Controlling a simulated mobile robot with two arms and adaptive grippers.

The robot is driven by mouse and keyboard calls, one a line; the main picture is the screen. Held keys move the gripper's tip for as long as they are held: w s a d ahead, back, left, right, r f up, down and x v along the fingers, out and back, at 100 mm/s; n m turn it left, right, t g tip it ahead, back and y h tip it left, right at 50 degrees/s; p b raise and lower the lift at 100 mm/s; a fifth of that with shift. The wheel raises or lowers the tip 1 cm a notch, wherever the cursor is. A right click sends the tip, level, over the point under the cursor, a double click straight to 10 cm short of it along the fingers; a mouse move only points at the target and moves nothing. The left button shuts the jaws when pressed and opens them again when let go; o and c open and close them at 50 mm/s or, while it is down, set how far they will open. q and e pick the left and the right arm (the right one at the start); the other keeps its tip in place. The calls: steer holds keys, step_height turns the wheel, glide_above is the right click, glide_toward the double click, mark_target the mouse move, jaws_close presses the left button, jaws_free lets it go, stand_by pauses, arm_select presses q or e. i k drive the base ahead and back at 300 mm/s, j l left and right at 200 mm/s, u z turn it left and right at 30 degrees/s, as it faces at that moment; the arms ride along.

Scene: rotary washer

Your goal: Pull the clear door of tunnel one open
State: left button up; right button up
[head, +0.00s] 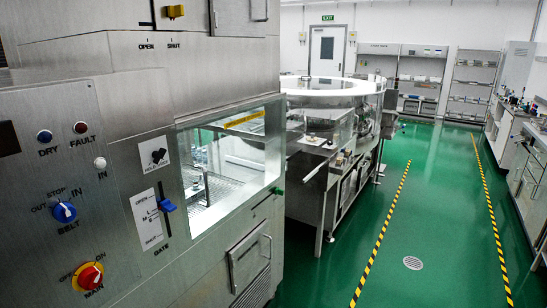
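A steel machine with a control panel (70,120) fills the left side of the head view. A clear pane (262,165) is set in its side, right of the panel, with a yellow strip (244,119) near its top. Part of the interior, with small items on a bench-like surface, shows through it. A small green piece (277,190) sits at its lower right corner. I cannot tell whether this pane is the tunnel one door, or whether it is open or shut. Neither of my grippers is in view.
The panel carries a blue gate lever (167,206), a blue belt knob (64,212) and a red main switch (89,277). A round glass-walled machine (335,100) stands beyond. The green floor (430,220) is clear between striped lines; benches stand along the right.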

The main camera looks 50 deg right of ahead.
mark_target(231, 124)
steer(key=z, duration=1.45)
